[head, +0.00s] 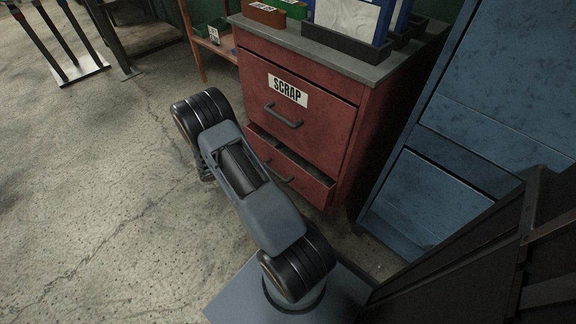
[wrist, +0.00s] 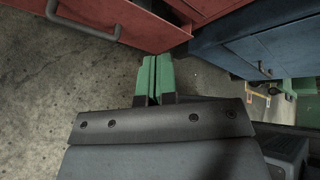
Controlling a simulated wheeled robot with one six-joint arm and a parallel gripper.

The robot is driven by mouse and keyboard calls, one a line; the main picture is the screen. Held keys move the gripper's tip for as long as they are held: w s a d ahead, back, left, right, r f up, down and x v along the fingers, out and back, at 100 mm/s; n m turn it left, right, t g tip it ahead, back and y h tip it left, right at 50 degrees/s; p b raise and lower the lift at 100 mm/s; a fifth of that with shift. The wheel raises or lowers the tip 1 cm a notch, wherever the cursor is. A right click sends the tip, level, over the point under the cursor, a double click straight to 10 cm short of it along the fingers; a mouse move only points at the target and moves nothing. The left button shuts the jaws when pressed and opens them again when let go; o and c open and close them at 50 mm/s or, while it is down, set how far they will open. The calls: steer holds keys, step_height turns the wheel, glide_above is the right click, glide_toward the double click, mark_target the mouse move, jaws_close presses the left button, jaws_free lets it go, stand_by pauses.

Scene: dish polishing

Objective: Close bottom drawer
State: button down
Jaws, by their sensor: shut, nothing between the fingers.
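The red cabinet (head: 337,119) stands at the top middle in the head view, with a "SCRAP" label on its shut upper drawer (head: 300,105). Its bottom drawer (head: 306,184) is pulled partly out, with a grey bar handle (head: 279,173). A red drawer front with a grey handle shows at the top left of the wrist view (wrist: 125,22); I cannot tell for sure which drawer it is. My gripper (wrist: 155,62) is shut and empty in the wrist view, its green fingers together, below and apart from the red front. In the head view my arm hides the gripper.
A blue cabinet (head: 487,122) stands right of the red one. Bins and a framed panel (head: 347,18) sit on the red cabinet's grey top. A rack with orange legs (head: 213,45) is behind at left.

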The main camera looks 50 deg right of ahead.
steer(key=d+f+n+t+h, duration=0.2)
steer(key=d+f+n, duration=0.1)
steer(key=f+n, duration=0.85)
steer(key=b, duration=0.4)
glide_toward(292, 163)
steer(key=shift+m+t+h, duration=0.3)
steer(key=shift+m, duration=0.15)
steer(key=x, duration=0.3)
steer(key=f+x, duration=0.1)
steer(key=x, duration=0.1)
steer(key=shift+s+a, duration=0.1)
steer(key=shift+s, duration=0.2)
steer(key=shift+d, duration=1)
